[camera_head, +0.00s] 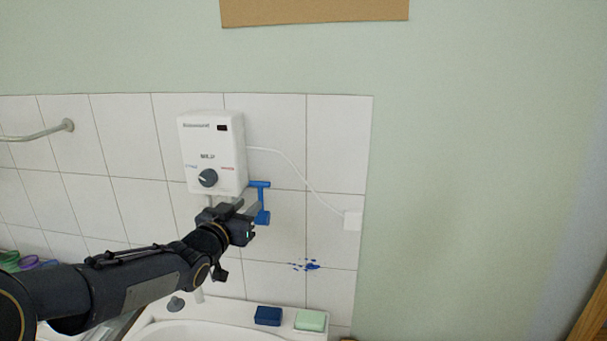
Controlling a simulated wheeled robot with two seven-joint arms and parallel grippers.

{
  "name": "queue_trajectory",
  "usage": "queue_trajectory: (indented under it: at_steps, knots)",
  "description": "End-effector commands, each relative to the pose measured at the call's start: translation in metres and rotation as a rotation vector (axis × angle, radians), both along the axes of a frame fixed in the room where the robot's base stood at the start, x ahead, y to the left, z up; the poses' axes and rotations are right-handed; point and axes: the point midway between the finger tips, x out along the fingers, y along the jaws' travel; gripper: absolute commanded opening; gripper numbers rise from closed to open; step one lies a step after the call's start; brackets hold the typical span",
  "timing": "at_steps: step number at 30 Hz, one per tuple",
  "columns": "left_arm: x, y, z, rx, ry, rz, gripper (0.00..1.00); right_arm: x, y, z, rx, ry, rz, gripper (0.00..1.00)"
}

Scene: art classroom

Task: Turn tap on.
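A white water heater box (209,140) with a dark round knob (208,178) hangs on the tiled wall. A pale spout (199,295) comes down over the white sink (190,333). A small grey round fitting (176,303) sits on the sink's rear rim, left of the spout. My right gripper is not in view.
A white cable runs from the heater to a wall socket (353,221). A dark blue block (268,316) and a pale green soap-like block (310,320) lie on the sink's rim. A metal rail (40,134) is at left. The wall at right is clear.

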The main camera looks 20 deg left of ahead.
Motion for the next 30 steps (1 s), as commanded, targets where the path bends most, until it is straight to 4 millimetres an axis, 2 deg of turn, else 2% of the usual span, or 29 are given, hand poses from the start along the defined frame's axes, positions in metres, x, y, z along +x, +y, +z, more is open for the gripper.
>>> queue_trajectory:
  at_steps: [5, 11, 16, 27, 30]
  knots:
    - [0.018, 0.002, -0.002, -0.002, -0.017, -0.004, 0.31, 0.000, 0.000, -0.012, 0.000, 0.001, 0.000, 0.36]
    - [0.051, 0.002, -0.002, -0.004, -0.016, -0.006, 0.31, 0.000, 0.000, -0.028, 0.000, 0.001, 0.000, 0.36]
    - [0.071, 0.003, 0.002, -0.003, -0.014, -0.005, 0.31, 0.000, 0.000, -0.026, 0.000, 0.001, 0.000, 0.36]
    - [0.078, 0.004, 0.002, 0.000, -0.012, -0.003, 0.31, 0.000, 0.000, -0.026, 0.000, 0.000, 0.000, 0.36]
    - [0.078, 0.004, 0.002, -0.001, -0.012, -0.003, 0.19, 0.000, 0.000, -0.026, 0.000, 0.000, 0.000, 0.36]
